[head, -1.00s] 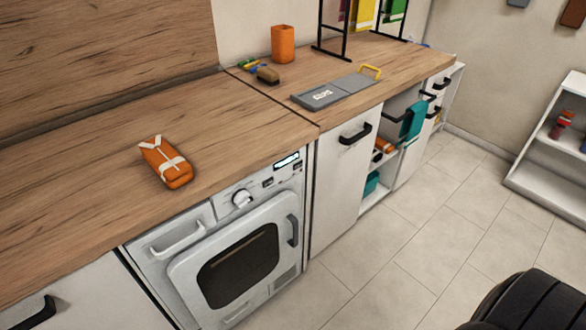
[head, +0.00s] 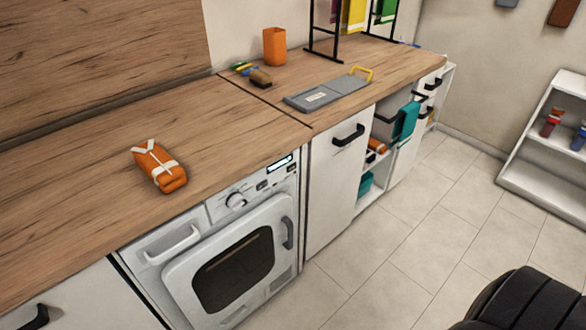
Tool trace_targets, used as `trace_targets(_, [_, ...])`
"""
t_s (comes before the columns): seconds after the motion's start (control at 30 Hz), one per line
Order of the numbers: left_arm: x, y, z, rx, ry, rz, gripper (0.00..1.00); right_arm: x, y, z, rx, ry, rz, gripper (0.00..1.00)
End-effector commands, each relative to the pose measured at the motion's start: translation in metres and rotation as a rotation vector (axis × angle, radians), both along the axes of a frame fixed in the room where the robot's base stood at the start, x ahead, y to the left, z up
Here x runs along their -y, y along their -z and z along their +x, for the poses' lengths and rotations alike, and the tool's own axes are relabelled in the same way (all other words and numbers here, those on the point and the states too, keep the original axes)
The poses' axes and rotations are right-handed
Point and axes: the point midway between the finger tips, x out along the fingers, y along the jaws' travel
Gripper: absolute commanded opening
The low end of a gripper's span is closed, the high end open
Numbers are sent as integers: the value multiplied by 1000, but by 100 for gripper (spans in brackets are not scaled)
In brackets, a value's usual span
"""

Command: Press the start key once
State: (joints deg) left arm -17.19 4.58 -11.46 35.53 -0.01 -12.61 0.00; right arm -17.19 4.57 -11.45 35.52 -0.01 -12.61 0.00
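The white washing machine (head: 192,260) stands under the wooden worktop, with its dark-windowed door shut. Its control panel along the top has a round knob (head: 236,201), a small lit display (head: 280,164) and dark keys (head: 262,184) between and below them. The keys are too small for me to tell which one is the start key. Neither of my grippers is in the head view.
An orange bundle with white straps (head: 159,166) lies on the worktop (head: 90,190) above the machine. Farther right are a grey board (head: 325,94), a brush (head: 260,77) and an orange cup (head: 275,46). A white shelf (head: 545,150) stands at right.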

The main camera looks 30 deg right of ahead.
Motion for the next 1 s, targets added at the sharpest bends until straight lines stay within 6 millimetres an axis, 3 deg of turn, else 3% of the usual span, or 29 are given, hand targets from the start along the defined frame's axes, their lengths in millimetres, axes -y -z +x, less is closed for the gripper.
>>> trace_targets(0.43, [0, 0, 0, 0, 0, 0, 75, 0, 0, 0, 0, 0, 0, 0])
trace_targets(1.0, [0, 0, 0, 0, 0, 0, 75, 0, 0, 0, 0, 0, 0, 0])
